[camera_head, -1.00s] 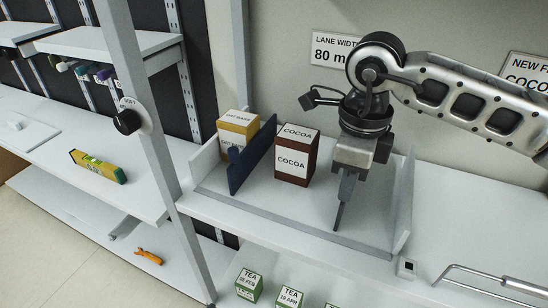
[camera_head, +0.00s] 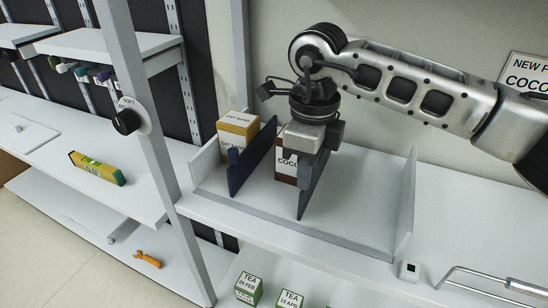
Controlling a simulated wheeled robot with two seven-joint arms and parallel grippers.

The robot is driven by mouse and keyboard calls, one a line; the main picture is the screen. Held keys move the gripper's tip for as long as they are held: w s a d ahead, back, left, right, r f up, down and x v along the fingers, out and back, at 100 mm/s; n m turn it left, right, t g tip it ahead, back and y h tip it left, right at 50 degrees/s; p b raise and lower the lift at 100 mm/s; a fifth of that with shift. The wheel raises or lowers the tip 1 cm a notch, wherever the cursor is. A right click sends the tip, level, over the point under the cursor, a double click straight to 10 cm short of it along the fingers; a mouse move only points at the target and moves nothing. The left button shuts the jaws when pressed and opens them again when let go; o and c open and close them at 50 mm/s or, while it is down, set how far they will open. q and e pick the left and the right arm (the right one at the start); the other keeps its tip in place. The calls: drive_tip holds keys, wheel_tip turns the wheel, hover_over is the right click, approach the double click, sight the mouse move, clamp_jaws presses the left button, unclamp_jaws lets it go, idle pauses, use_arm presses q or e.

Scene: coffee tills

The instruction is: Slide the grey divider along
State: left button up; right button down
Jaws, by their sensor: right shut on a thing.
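The grey divider (camera_head: 306,192) stands upright on the white shelf tray, just right of the brown cocoa box (camera_head: 286,170). My right gripper (camera_head: 309,157) is shut on the top of the divider from above. The gripper and divider cover part of the cocoa box; I cannot tell whether the divider touches it. A dark blue divider (camera_head: 250,160) stands left of the cocoa box, with a yellow oat bars box (camera_head: 238,128) beyond it on the left. My left gripper is not in view.
The tray floor (camera_head: 355,205) right of the grey divider is bare up to the clear end wall (camera_head: 405,205). A grey front strip (camera_head: 290,226) edges the tray. Tea boxes (camera_head: 249,288) stand below. A wire handle (camera_head: 480,275) lies right. A post (camera_head: 150,150) stands left.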

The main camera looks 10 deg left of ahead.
drive_tip(key=shift+w+a+r, duration=0.1)
drive_tip(key=shift+w+a, duration=0.2)
drive_tip(key=shift+a, duration=0.65)
drive_tip(key=shift+w+a+r, duration=0.1)
drive_tip(key=shift+w+a, duration=0.25)
drive_tip(key=shift+a, duration=0.55)
drive_tip(key=shift+w+a+r, duration=0.1)
drive_tip(key=shift+w+a, duration=0.2)
drive_tip(key=shift+a, duration=0.65)
drive_tip(key=c, duration=1.5)
unclamp_jaws()
drive_tip(key=shift+o, duration=1.3)
drive_tip(key=shift+f, duration=0.1)
drive_tip(key=shift+s+f, duration=0.1)
